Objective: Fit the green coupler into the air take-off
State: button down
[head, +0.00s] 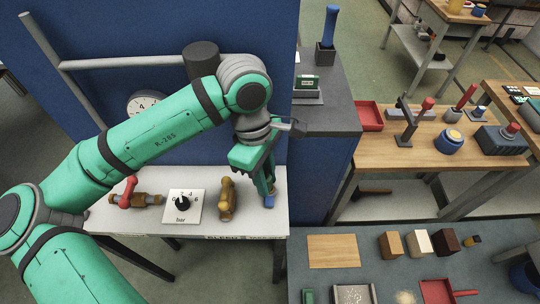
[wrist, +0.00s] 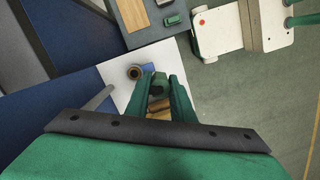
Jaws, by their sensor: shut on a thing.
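My gripper (head: 268,190) points down over the right end of the white bench panel. In the wrist view its two green fingers (wrist: 160,88) are closed around the dark green coupler (wrist: 157,88), which shows a dark round opening. In the head view the coupler is hidden by the fingers. The air take-off looks to be the round fitting with a blue collar (wrist: 136,72), upright on the panel, just left of the fingertips in the wrist view. In the head view its blue part (head: 269,201) shows right below the fingers. The coupler and fitting look apart; the height gap is unclear.
A brass fitting (head: 227,197) stands left of my gripper, beside a dial plate marked bar (head: 182,206) and a red-handled valve (head: 129,192). A grey pipe and pressure gauge (head: 143,103) are behind. A dark cabinet (head: 330,118) rises close on the right.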

jog(key=w+f, duration=0.2)
jog(key=w, duration=0.4)
jog(key=shift+d+m, duration=0.3)
jog(key=shift+d, duration=0.05)
jog(key=shift+f, duration=2.95)
jog(key=shift+f, duration=1.8)
jog(key=c, duration=1)
grip_release()
jog(key=shift+c, duration=0.2)
jog(key=shift+r, duration=0.15)
jog(key=shift+r, duration=2.9)
